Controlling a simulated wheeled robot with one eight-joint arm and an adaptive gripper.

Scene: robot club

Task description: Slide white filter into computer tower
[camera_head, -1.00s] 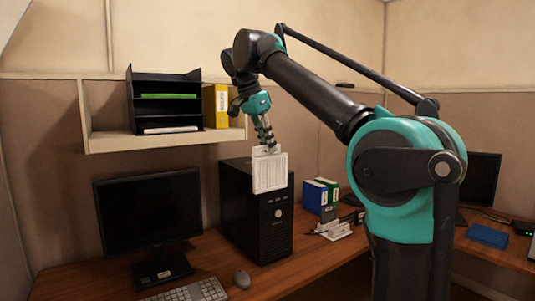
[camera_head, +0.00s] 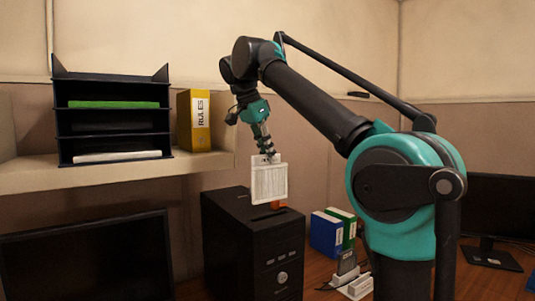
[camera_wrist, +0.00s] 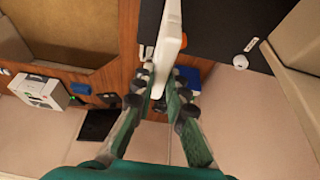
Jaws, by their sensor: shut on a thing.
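The white filter (camera_head: 269,184), a thin flat panel with a grille face, hangs upright below my gripper (camera_head: 267,158). My gripper is shut on its upper edge. In the head view the filter shows just above the top of the black computer tower (camera_head: 286,238); its lower edge appears apart from it. A dark slot and a small orange part (camera_head: 279,204) show on the tower's top. In the wrist view my gripper's fingers (camera_wrist: 160,88) pinch the filter (camera_wrist: 170,38), seen edge-on, with the tower's dark surface (camera_wrist: 222,22) beside it.
A shelf (camera_head: 30,176) carries a black paper tray (camera_head: 113,128) and a yellow binder (camera_head: 194,120) left of my arm. A monitor (camera_head: 85,258) stands left of the tower. Blue (camera_head: 325,235) and green (camera_head: 346,228) binders stand to its right. Air around the filter looks clear.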

